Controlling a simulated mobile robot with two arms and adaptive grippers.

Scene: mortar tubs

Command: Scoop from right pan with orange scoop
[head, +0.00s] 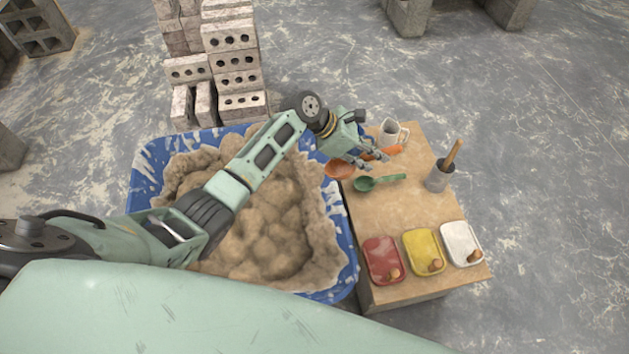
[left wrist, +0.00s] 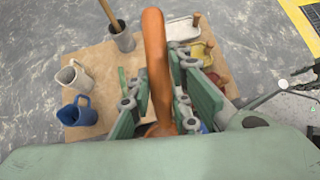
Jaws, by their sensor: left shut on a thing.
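My left gripper (head: 372,158) is shut on the orange scoop (head: 340,169) by its handle, near the table's left edge. The scoop's bowl shows left of the fingers and the handle's end to the right. In the left wrist view, the orange handle (left wrist: 154,50) runs up between the fingers (left wrist: 162,104); the bowl is mostly hidden. Three pans stand along the table's front: red (head: 383,261), yellow (head: 424,252) and, at the right, white (head: 461,244). Each has a small brownish thing at its front right. My right gripper is not in view.
A green scoop (head: 378,183) lies on the table (head: 410,205). A grey cup with a wooden handle (head: 438,178) stands right, a pale mug (head: 391,134) behind. The wrist view adds a blue mug (left wrist: 76,113). A blue tub (head: 345,277) of mortar adjoins the table; blocks (head: 236,60) stand behind.

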